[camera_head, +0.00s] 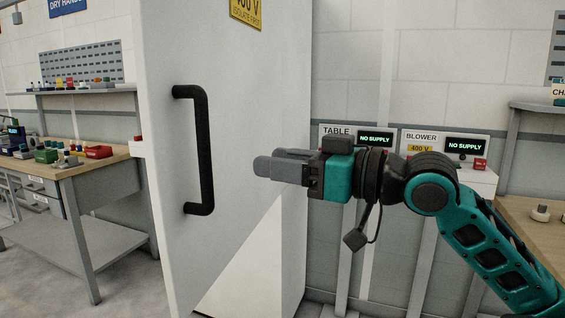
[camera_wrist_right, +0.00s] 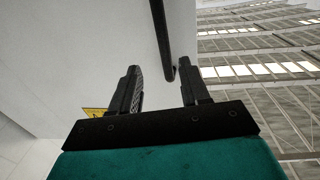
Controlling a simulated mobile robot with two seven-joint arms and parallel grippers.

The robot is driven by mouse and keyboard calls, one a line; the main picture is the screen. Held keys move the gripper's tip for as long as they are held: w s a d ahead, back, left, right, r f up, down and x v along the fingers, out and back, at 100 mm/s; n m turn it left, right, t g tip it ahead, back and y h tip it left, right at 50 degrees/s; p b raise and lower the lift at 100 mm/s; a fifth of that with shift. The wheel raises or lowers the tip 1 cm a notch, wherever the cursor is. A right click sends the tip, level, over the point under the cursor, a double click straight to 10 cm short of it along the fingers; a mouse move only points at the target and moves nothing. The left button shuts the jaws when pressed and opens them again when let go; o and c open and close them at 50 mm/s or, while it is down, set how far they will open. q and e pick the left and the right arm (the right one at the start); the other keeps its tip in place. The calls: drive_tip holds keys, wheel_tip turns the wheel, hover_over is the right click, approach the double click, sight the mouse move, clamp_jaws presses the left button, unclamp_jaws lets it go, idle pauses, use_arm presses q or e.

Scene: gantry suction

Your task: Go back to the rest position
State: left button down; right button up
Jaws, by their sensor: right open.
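My right gripper (camera_head: 262,167) is held out level in front of the grey cabinet in the head view, its fingers pointing left toward the cabinet's black handle (camera_head: 205,150). The gripper is to the right of the handle and apart from it in that view. In the right wrist view the gripper (camera_wrist_right: 160,83) shows two dark fingers spread apart with nothing between them. The handle (camera_wrist_right: 162,40) shows beyond the fingertips there, running up out of the picture. My left gripper is in neither view.
The tall cabinet (camera_head: 245,80) stands close ahead with a yellow 400 V sign (camera_head: 246,12). Behind my right arm are the TABLE and BLOWER units, whose screens (camera_head: 465,146) read NO SUPPLY. A workbench (camera_head: 75,165) stands at left, and another bench top (camera_head: 520,212) at right.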

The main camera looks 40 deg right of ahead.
idle(0.4)
drive_tip(key=w+d+f+m+h, duration=0.2)
drive_tip(key=d+f, duration=0.1)
drive_tip(key=f, duration=0.4)
drive_tip(key=w+d+f+m+h, duration=0.2)
drive_tip(key=d+f, duration=0.1)
drive_tip(key=f, duration=0.4)
wheel_tip(320, 180, down, 18)
drive_tip(key=s+a+g+h+p, duration=0.1)
drive_tip(key=s+a+g+h, duration=0.1)
drive_tip(key=g, duration=0.1)
drive_tip(key=s+a+f+n+g+y, duration=0.1)
drive_tip(key=s+a+f, duration=0.3)
drive_tip(key=a+f, duration=0.4)
drive_tip(key=s+a+f+n+g, duration=0.1)
drive_tip(key=s+a+f, duration=0.3)
drive_tip(key=a+f, duration=0.5)
drive_tip(key=shift+a+n+g+y+p, duration=0.35)
drive_tip(key=shift+a+g, duration=0.25)
drive_tip(key=shift+a, duration=0.6)
